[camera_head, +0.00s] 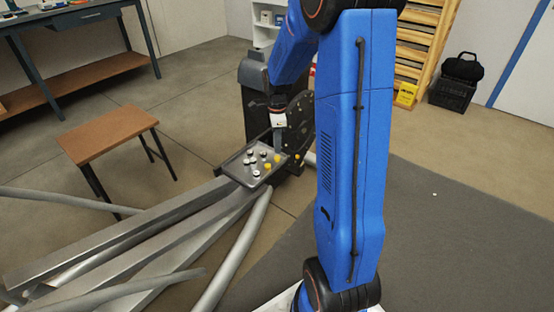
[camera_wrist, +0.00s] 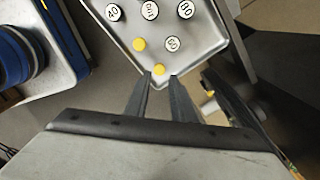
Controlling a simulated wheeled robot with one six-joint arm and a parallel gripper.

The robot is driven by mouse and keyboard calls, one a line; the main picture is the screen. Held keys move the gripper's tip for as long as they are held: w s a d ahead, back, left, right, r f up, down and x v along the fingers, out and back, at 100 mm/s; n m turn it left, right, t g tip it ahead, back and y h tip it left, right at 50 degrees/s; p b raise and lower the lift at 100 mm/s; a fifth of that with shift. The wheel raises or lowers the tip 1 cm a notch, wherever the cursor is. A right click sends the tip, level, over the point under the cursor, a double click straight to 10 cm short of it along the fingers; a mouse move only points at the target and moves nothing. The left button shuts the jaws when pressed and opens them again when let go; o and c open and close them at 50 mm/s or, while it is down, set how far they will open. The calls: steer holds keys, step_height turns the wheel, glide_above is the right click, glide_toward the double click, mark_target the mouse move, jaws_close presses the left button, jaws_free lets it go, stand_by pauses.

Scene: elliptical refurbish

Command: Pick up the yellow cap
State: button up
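Two yellow caps lie on a grey metal tray (camera_head: 233,170). In the wrist view one yellow cap (camera_wrist: 159,69) is near the tray's pointed near corner, by my fingertips, and another yellow cap (camera_wrist: 139,44) lies farther up and left. In the head view they show as a yellow cap (camera_head: 277,158) beside my gripper (camera_head: 278,151) and a yellow cap (camera_head: 267,167) to its left. My gripper (camera_wrist: 162,75) is open, with a gap between its two dark fingers. The nearer cap shows at this gap. I cannot tell the height of the fingertips above it.
Several white numbered caps (camera_wrist: 149,11) share the tray, one white cap (camera_wrist: 172,44) close to the yellow ones. A dark machine part (camera_head: 298,122) stands right behind the tray. Metal bars (camera_head: 120,240) extend lower left. A small brown table (camera_head: 108,137) stands left.

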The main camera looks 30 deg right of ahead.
mark_target(277, 157)
steer(key=shift+f, duration=2.6)
steer(key=shift+s, duration=0.1)
steer(key=shift+c, duration=0.3)
jaws_close()
